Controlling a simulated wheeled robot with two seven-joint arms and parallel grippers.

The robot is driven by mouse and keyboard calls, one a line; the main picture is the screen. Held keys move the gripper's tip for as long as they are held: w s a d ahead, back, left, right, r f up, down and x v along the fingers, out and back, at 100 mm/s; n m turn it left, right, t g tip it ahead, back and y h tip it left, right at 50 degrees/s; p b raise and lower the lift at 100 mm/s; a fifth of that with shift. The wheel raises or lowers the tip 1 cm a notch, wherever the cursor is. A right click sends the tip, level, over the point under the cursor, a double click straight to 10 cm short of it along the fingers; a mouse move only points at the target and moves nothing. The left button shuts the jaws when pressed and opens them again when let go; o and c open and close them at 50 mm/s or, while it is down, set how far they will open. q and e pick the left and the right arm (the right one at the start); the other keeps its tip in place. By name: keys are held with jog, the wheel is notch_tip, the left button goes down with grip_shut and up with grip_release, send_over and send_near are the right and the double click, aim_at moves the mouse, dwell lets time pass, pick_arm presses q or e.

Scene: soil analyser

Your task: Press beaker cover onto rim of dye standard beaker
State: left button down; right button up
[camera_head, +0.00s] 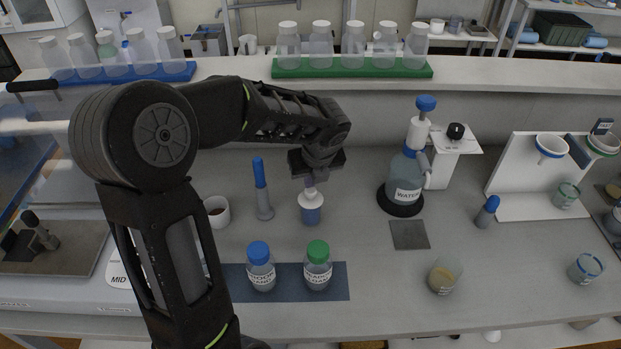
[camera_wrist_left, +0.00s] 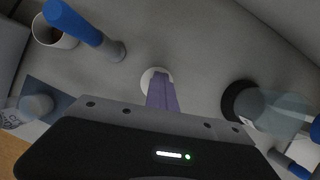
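My right gripper is not in view.
A blue-capped dropper (camera_head: 263,190) and a white cup (camera_head: 217,211) stand to the left. Two capped bottles (camera_head: 261,268) (camera_head: 318,268) stand on a dark mat in front. A water bottle (camera_head: 405,180) is to the right. The bench between it and the beaker is clear.

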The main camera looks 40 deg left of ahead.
aim_at(314, 208)
pick_arm(q)
jog(key=c, duration=2.1)
grip_release()
jog(key=shift+c, duration=0.2)
jog(key=o, duration=0.4)
jog(key=shift+o, duration=0.2)
jog(key=v, duration=0.7)
jog(key=shift+r+b, duration=0.35)
jog(key=shift+s+d, duration=0.1)
jog(key=shift+s, duration=0.1)
